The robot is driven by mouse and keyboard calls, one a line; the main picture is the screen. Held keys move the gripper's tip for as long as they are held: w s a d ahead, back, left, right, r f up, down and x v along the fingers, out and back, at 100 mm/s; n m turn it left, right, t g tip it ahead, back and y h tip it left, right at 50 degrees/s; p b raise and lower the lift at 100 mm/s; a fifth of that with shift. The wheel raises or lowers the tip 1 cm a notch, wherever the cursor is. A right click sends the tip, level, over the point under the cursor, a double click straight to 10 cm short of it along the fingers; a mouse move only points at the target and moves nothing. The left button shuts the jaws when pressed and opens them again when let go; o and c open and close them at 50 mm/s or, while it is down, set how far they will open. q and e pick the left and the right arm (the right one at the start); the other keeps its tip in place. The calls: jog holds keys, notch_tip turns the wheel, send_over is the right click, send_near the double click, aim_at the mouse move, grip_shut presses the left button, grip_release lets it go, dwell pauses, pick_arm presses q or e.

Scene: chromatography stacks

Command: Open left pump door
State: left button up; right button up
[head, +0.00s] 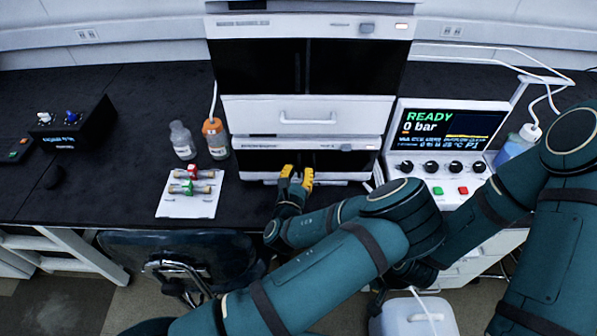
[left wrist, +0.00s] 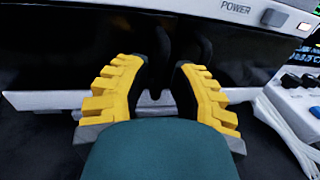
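The pump is the lowest white unit (head: 268,145) of the stack, with a dark glossy front low over the bench. Its left door (head: 258,161) is a dark panel, and it fills the left of the left wrist view (left wrist: 60,50). It looks closed. My left gripper (head: 297,175) has yellow fingers and is at the pump front, near the middle where the two doors meet. In the left wrist view the fingers (left wrist: 165,85) are apart with a gap between them, and their dark tips reach the dark front. Whether they touch the door edge is unclear.
A control panel with screen (head: 450,128) stands right of the stack, with a white cable beside it. Two bottles (head: 215,138) and a white sheet with small fittings (head: 191,193) are on the left. A chair (head: 185,255) stands at the bench's front edge.

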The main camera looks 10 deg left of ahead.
pick_arm(q)
jog(key=shift+w, duration=0.15)
grip_shut()
